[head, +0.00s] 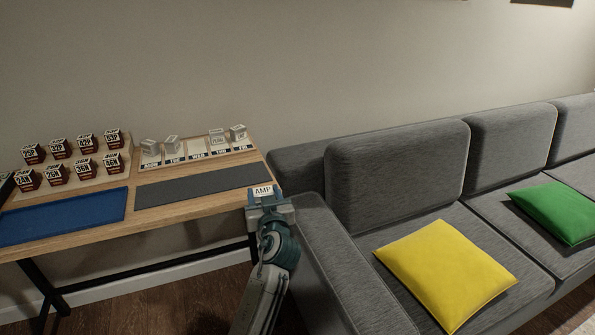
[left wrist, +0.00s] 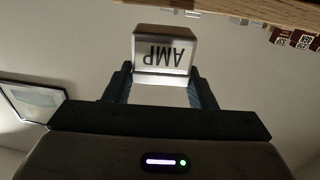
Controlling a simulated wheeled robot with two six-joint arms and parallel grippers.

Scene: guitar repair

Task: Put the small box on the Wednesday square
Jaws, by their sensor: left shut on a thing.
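The small box (head: 263,190) is white with "AMP" in dark letters. My left gripper (head: 266,199) is shut on it, near the table's right end. In the left wrist view the small box (left wrist: 164,52) sits between the fingers, its lettering upside down. The weekday board (head: 198,157) lies at the back of the table, with squares labelled along its front from MON to FRI. The Wednesday square (head: 195,146) is bare, between the Tuesday box (head: 171,143) and the Thursday box (head: 217,137). Other white boxes stand on Monday (head: 149,146) and Friday (head: 238,133). My right gripper is not in view.
A dark grey mat (head: 205,181) lies bare in front of the board. A blue mat (head: 65,216) and a stepped rack (head: 88,181) of red-and-white labelled boxes are on the left. A grey sofa (head: 395,165) stands right of the wooden table (head: 160,215).

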